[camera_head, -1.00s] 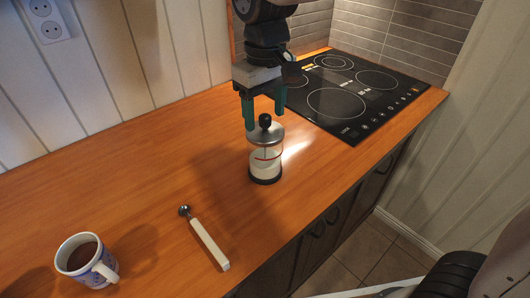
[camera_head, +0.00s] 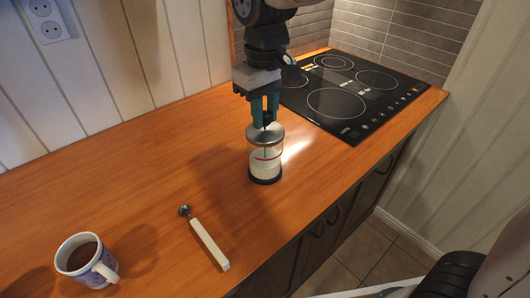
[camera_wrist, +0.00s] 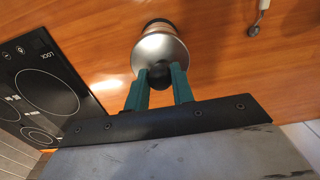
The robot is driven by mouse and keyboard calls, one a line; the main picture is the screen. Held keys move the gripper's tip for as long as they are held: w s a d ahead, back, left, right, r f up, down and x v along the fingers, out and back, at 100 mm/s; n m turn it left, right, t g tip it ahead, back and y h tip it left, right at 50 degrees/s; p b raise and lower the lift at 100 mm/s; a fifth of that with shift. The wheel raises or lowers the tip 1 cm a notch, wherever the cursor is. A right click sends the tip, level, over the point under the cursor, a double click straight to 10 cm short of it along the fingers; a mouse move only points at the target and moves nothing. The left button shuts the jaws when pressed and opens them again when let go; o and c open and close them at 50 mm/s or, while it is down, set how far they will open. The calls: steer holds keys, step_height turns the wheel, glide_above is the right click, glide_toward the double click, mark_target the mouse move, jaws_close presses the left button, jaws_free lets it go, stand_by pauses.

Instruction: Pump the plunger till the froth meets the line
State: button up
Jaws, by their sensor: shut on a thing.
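The frother jar (camera_head: 265,167) stands upright on the wooden counter, a clear cylinder with a silver lid (camera_head: 265,136), a dark base and a red line around it. White froth fills its lower part; its top shows close to the red line, but I cannot tell exactly whether they meet. My gripper (camera_head: 265,117) is directly above the lid, its teal fingers shut on the black plunger knob (camera_wrist: 160,76). In the head view the fingers mostly hide the knob. The wrist view shows the silver lid (camera_wrist: 158,50) just beyond the fingertips.
A black cooktop (camera_head: 352,92) lies behind and to the right of the jar. A white-handled utensil (camera_head: 208,243) lies on the counter in front. A patterned mug (camera_head: 86,261) of brown drink stands at the front left.

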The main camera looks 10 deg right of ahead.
steer(key=shift+r, duration=2.15)
steer(key=shift+f, duration=2.3)
steer(key=shift+r, duration=2.5)
steer(key=shift+f, duration=2.5)
steer(key=shift+r, duration=2.55)
steer(key=shift+f, duration=0.1)
